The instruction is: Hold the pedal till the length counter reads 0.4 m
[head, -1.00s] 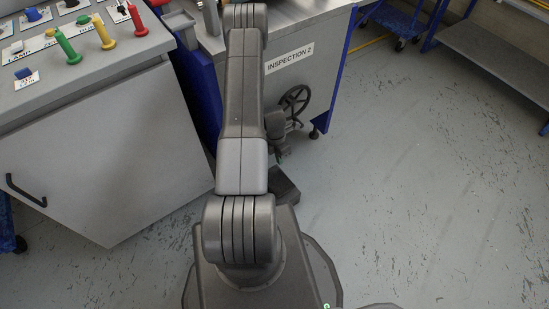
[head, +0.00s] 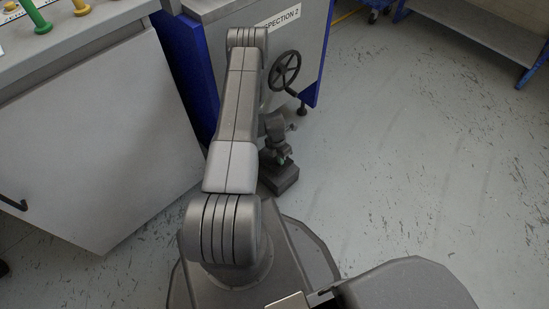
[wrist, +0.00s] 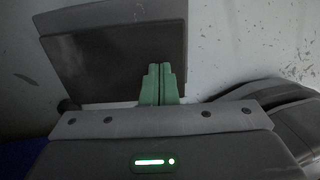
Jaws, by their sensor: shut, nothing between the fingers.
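The pedal (head: 284,180) is a dark, box-like foot pedal on the floor near the inspection table. In the wrist view it is a dark plate (wrist: 115,45) filling the upper left. My gripper (head: 283,161) points down at it, partly behind my arm. Its green fingers (wrist: 160,70) are together and empty. The fingertips overlap the pedal's lower right part in the wrist view; I cannot tell whether they touch or press it. The length counter is not in view.
The Inspection 2 table (head: 210,8) with a black handwheel (head: 285,70) stands just behind the pedal. A grey control console (head: 100,130) with coloured knobs is at left. The floor to the right is clear, up to a shelf unit (head: 480,35).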

